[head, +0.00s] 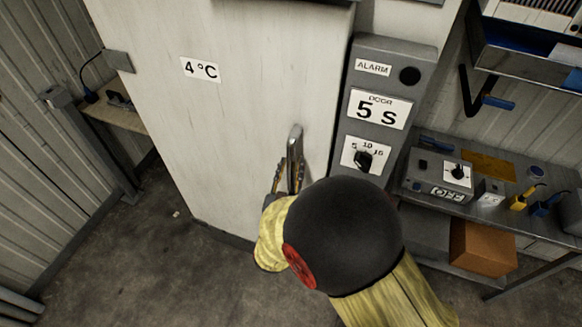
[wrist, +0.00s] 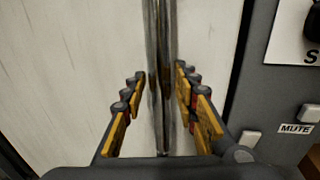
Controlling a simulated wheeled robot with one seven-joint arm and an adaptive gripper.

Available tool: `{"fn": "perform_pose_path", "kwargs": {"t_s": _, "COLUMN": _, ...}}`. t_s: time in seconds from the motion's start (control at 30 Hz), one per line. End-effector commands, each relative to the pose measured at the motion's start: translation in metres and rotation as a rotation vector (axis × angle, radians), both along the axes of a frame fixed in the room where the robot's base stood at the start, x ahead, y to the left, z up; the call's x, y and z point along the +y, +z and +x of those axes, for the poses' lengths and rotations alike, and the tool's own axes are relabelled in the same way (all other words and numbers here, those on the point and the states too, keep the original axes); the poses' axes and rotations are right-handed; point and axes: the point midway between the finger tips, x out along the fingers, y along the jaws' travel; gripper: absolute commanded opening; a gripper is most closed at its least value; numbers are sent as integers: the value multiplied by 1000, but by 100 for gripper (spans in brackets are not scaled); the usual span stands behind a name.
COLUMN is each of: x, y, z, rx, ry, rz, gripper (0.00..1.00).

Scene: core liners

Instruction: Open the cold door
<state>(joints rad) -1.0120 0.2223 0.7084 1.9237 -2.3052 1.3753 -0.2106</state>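The cold door (head: 250,75) is a pale, scuffed panel marked 4 °C, and it looks shut. Its upright metal handle (head: 295,135) is near the door's right edge. My gripper (head: 287,172) is at the lower part of the handle. In the wrist view, the handle (wrist: 160,40) runs between the two yellow-padded fingers of my gripper (wrist: 160,78). The fingers are apart, with a visible gap on the left and a smaller one on the right. The lower end of the handle is hidden by my gripper in the head view.
Right of the door is a grey alarm panel (head: 419,72) with a "DOOR 5 S" label and a dial (head: 363,160). A shelf (head: 500,215) with an OFF switch box (head: 440,178) and a cardboard box (head: 482,248) stands further right. Floor (head: 130,265) at lower left is clear.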

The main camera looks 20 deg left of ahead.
Motion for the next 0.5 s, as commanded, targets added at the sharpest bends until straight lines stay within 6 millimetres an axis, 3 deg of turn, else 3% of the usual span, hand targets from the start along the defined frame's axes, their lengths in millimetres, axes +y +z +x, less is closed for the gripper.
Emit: {"fn": "perform_pose_path", "kwargs": {"t_s": 0.5, "x": 0, "y": 0, "z": 0, "rx": 0, "ry": 0, "rz": 0, "gripper": 0}}
